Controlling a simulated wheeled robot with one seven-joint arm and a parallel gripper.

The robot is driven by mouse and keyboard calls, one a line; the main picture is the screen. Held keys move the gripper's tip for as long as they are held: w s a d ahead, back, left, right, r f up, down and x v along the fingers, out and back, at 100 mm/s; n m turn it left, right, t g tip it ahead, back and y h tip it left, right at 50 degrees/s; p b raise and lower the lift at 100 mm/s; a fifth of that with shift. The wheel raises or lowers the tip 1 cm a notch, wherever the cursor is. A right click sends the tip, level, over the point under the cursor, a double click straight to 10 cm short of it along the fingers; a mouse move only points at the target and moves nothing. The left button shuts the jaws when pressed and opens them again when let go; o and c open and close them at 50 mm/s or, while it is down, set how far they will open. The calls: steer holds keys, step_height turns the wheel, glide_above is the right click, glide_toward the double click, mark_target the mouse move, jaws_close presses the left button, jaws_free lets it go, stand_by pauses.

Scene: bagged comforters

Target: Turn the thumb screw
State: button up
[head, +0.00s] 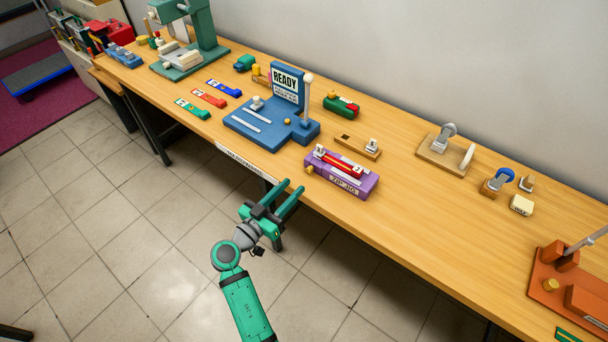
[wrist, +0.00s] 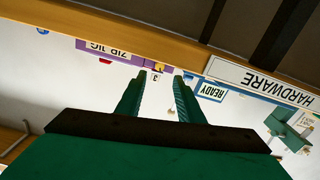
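The purple zip jig (head: 342,178) sits at the table's front edge, with a red strip and white blocks on top. A small gold knob (head: 309,168), which looks like a thumb screw, sticks out of its left end. My gripper (head: 294,185) is open and empty, in front of the table edge, a little left of and nearer than the jig. In the wrist view the picture is upside down; the jig (wrist: 105,47) shows beyond my gripper (wrist: 160,73), and the gold knob (wrist: 159,67) appears between the fingertips, apart from them.
A blue station with a READY sign (head: 286,81) stands left of the jig and has another brass knob (head: 287,124). A wooden block (head: 357,147) lies behind the jig. An orange fixture (head: 575,290) at far right has a gold knob (head: 550,284). Bare tabletop (head: 425,215) lies right of the jig.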

mark_target(308, 171)
steer(key=x, duration=0.7)
steer(key=shift+w+d, duration=0.1)
steer(key=shift+w, duration=0.05)
jaws_close()
